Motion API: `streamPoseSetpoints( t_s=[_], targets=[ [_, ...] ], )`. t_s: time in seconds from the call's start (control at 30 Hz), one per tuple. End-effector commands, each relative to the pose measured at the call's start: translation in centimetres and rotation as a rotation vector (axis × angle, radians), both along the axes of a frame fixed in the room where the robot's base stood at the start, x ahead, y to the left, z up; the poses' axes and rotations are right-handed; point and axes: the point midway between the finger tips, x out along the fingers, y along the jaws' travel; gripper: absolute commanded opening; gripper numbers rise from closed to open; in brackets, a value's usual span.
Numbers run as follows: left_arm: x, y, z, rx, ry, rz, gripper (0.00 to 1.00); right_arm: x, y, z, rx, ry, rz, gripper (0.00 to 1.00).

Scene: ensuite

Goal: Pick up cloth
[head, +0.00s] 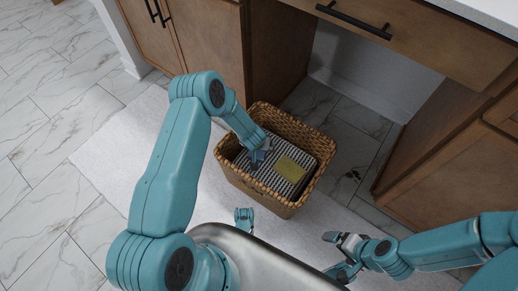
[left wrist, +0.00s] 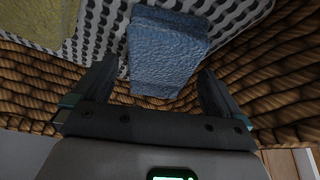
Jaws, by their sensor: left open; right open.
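A blue folded cloth (left wrist: 168,55) lies in a wicker basket (head: 245,186), on a black-and-white patterned fabric (left wrist: 232,18). In the head view the blue cloth is mostly hidden by my left gripper (head: 258,154). A yellow folded piece (head: 291,168) lies beside it. My left gripper reaches down into the basket and is open. In the left wrist view its fingers (left wrist: 157,72) stand on either side of the blue cloth's near part; I cannot tell whether they touch it. My right gripper (head: 334,254) is open and empty, outside the basket at lower right.
The basket stands on a white mat (head: 110,150) over a marble-look tile floor (head: 40,180). Wooden cabinets (head: 205,40) rise behind it, and a drawer (head: 400,35) with a black handle overhangs an open recess. More cabinet (head: 440,170) stands at right. Floor at left is clear.

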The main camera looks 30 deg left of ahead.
Motion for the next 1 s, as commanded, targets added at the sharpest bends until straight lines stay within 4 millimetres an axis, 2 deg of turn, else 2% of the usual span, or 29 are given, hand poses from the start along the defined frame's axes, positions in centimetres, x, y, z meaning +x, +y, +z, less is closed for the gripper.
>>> streamPoseSetpoints(
  t_s=[0.9, 0.93, 1.0],
  targets=[
    [0.05, -0.02, -0.4, 0.0, 0.0, 0.0, 1.0, -0.01, 0.01, -0.07, 0.0, 0.0, 0.0, 0.97],
    [0.05, -0.02, -0.41, 0.0, 0.0, 0.0, 0.97, -0.01, 0.01, -0.07, 0.0, 0.0, 0.0, 0.97],
    [0.05, -0.02, -0.41, 0.0, 0.0, 0.0, 0.74, -0.01, 0.0, -0.08, 0.0, 0.0, 0.0, 0.97]
  ],
)
